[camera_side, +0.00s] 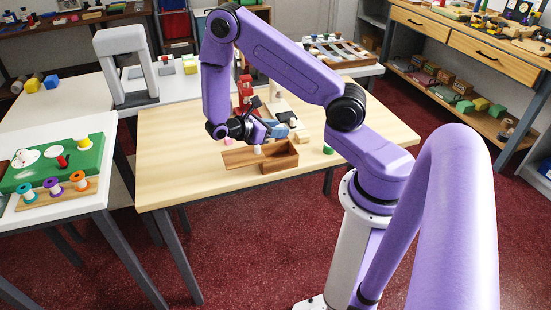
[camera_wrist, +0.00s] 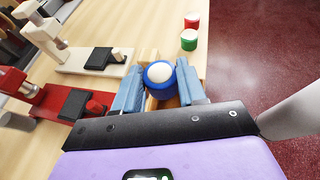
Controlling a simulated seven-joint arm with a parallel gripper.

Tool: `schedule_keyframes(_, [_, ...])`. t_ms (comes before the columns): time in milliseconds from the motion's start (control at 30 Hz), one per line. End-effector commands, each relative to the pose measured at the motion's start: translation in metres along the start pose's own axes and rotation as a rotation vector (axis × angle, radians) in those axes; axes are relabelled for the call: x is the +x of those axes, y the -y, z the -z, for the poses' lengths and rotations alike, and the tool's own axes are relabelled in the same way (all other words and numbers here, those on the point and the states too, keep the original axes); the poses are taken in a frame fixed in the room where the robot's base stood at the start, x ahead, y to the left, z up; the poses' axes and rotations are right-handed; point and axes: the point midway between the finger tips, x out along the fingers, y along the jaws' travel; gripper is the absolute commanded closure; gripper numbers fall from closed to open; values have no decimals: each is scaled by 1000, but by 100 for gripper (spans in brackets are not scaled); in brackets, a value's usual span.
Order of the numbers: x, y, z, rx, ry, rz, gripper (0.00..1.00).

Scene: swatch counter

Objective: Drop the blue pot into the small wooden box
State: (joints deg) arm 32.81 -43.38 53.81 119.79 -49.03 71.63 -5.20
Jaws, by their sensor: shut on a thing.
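The blue pot (camera_wrist: 160,90) with a white top is between the two blue fingers of my gripper (camera_wrist: 159,76), which is shut on it. In the side view my gripper (camera_side: 281,130) is over the table, just above and behind the small wooden box (camera_side: 283,162). I cannot make out the pot clearly in that view. The box is open at the top, with a flat wooden piece reaching out to its left. In the wrist view only a little brown wood shows below the pot, so its exact place over the box is hard to tell.
A red device (camera_wrist: 68,100) and a cream device (camera_wrist: 97,58) stand beside my gripper. A green pot (camera_wrist: 189,41) and a red pot (camera_wrist: 192,20) stand near the table edge. A small light wooden block (camera_side: 302,137) is behind the box. The table's front left is clear.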

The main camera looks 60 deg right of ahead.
Motion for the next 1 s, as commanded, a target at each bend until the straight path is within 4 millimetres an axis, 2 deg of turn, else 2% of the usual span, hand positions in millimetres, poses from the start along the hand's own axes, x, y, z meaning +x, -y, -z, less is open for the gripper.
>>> schedule_keyframes(67, [0,0,0,0,0,0,89])
schedule_keyframes(100, [0,0,0,0,0,0,46])
schedule_keyframes(167, [0,0,0,0,0,0,30])
schedule_keyframes(433, [0,0,0,0,0,0,30])
schedule_keyframes(567, [-7,-1,0,0,0,-3,30])
schedule_keyframes(767, [-38,-1,0,1,-2,-5,30])
schedule_keyframes(1000, [-90,0,0,2,-3,-4,30])
